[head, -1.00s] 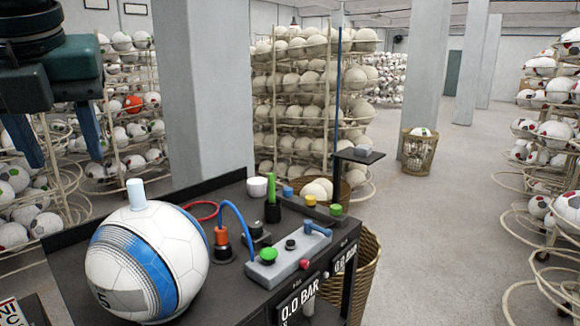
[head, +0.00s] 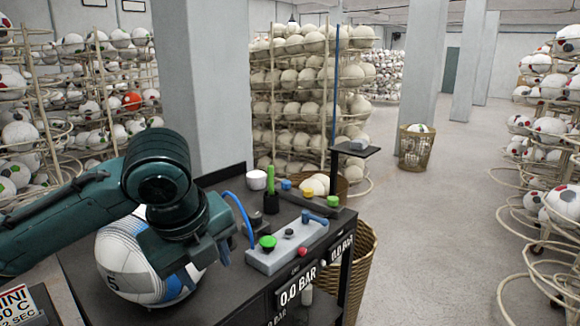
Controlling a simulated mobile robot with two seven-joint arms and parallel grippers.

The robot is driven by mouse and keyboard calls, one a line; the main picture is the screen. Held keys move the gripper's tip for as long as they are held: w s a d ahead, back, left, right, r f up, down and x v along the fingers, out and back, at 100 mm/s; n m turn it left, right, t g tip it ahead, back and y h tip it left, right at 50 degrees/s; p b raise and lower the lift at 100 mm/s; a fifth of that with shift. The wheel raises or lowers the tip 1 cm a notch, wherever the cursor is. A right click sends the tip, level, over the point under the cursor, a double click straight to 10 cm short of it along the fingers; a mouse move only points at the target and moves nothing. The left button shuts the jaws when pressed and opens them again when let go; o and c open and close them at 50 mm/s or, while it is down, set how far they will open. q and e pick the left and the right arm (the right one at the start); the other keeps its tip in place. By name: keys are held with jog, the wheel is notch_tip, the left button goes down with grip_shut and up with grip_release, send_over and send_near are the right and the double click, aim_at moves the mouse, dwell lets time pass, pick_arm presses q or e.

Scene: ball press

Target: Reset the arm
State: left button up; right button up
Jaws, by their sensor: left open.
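My left arm comes in from the left, and its dark green wrist covers the upper right part of a white ball with blue and grey markings (head: 122,262). The ball rests on the black workbench (head: 85,285). My left gripper (head: 206,264) points down with its two blue fingers apart. It is in front of the ball's right side in the picture; I cannot tell whether it touches the ball. Nothing shows between the fingers. My right gripper is not in view.
A grey control box (head: 285,247) with green and red buttons lies right of the gripper. A blue hose (head: 242,215) curves beside the wrist. A green-handled tool (head: 271,188) stands behind. A wicker basket (head: 360,270) is at the bench's right. Open floor lies beyond.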

pick_arm(q)
jog(key=s+d+f+n+h, duration=0.2)
jog(key=s+d+f+n, duration=0.15)
jog(key=f+n, duration=0.4)
jog(key=s+d+f+n+h, duration=0.2)
jog(key=s+f+n, duration=0.25)
jog(key=f, duration=0.55)
jog(key=s+a+f+n+g+y, duration=0.1)
jog(key=s+a+f+n+y, duration=0.3)
jog(key=s+a+f+n, duration=0.95)
jog(key=w+d+f+t+h, duration=0.2)
jog(key=w+d+f+t, duration=0.3)
jog(key=w+f+t, duration=0.1)
jog(key=shift+f+t+h, duration=0.3)
jog(key=shift+f+t, duration=0.1)
jog(key=shift+f, duration=0.35)
